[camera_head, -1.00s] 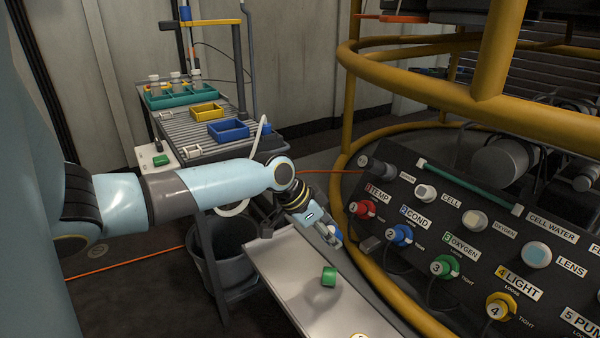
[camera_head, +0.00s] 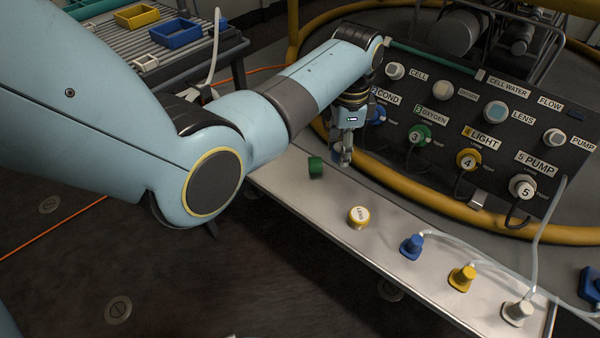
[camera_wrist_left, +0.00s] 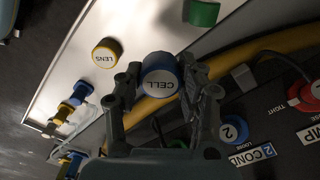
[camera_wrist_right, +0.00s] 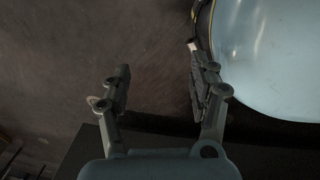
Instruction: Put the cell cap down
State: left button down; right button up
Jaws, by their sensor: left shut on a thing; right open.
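The cell cap (camera_wrist_left: 162,76) is a round cap with a blue rim and a white top marked CELL. In the left wrist view it sits between the fingers of my left gripper (camera_wrist_left: 165,88), which is shut on it. In the head view my left gripper (camera_head: 342,158) points down over the far edge of the grey shelf (camera_head: 290,180), near the panel. The cap (camera_head: 336,158) is mostly hidden there by the fingers. My right gripper (camera_wrist_right: 158,92) is open and empty above dark floor in the right wrist view.
On the shelf are a green cap (camera_head: 315,166), a yellow-rimmed LENS cap (camera_head: 358,216), and blue (camera_head: 411,246), yellow (camera_head: 461,277) and white (camera_head: 517,311) plugs with hoses. Bare shelf lies between the two caps. The labelled panel (camera_head: 480,135) and yellow rail (camera_head: 400,190) stand behind.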

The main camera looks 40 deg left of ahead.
pick_arm(q)
jog(key=b, duration=0.4)
send_over(292, 179)
notch_tip(292, 179, down, 7)
jog(key=shift+d+r, duration=0.1)
notch_tip(292, 179, down, 4)
jog(key=b, duration=0.2)
jog(key=shift+b, duration=0.3)
jog(key=shift+r, duration=0.1)
pick_arm(e)
jog(key=w+a+r+t, duration=0.1)
jog(key=w+a+r, duration=0.3)
jog(key=w+r, duration=0.5)
notch_tip(292, 179, up, 3)
jog(key=shift+r+t+y, duration=0.2)
jog(key=shift+t+y, duration=0.1)
jog(key=shift+t, duration=0.1)
pick_arm(q)
jog(key=c, duration=0.8)
grip_release()
